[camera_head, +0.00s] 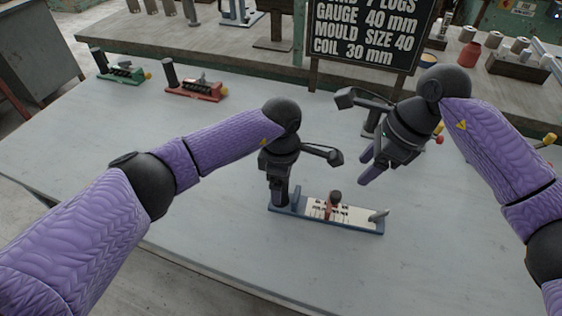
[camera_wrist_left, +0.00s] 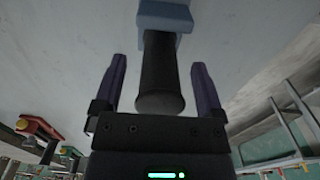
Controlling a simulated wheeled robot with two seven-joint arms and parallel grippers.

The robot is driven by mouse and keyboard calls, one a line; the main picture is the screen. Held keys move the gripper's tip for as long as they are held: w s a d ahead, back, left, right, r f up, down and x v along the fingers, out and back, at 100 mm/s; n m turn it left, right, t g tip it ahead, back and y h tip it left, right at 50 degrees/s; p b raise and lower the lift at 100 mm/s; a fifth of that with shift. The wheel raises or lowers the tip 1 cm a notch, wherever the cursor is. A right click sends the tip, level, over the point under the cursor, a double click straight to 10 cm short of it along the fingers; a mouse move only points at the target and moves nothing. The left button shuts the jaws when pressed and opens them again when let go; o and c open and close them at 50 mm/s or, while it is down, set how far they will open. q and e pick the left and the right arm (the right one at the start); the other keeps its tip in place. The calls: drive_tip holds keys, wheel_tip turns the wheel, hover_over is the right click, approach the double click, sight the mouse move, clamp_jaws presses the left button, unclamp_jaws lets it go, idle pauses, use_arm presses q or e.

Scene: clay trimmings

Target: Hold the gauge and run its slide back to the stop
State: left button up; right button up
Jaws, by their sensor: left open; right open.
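The gauge (camera_head: 345,223) lies on the table with a blue base, a white marked scale, a reddish slide (camera_head: 331,207) with a dark knob near mid-scale, and a grey upright piece at its right end. Its black handle (camera_wrist_left: 160,75) stands between the two fingers of my left gripper (camera_wrist_left: 159,85), with visible gaps at both sides; the blue base end (camera_wrist_left: 165,18) shows beyond. In the head view my left gripper (camera_head: 280,198) hides most of the handle. My right gripper (camera_head: 366,166) is open and empty, above and behind the gauge's right half, clear of the slide.
A green gauge (camera_head: 120,72) and a red gauge (camera_head: 195,90) stand at the back left. A dark sign (camera_head: 370,35) stands at the back. Red and yellow knobs (camera_head: 549,139) show near my right arm. The table (camera_head: 230,255) is bare in front of the gauge.

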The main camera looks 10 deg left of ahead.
use_arm(q)
drive_tip(key=shift+f, duration=0.6)
clamp_jaws()
use_arm(e)
drive_tip(key=shift+o, duration=0.7)
drive_tip(key=shift+f, duration=0.15)
drive_tip(key=m+t+y, duration=0.5)
drive_tip(key=m+t, duration=0.4)
drive_tip(key=t, duration=0.1)
approach(338, 195)
drive_tip(key=x, duration=1)
drive_tip(key=shift+w+a+f, duration=0.1)
drive_tip(key=shift+w+a, duration=0.05)
clamp_jaws()
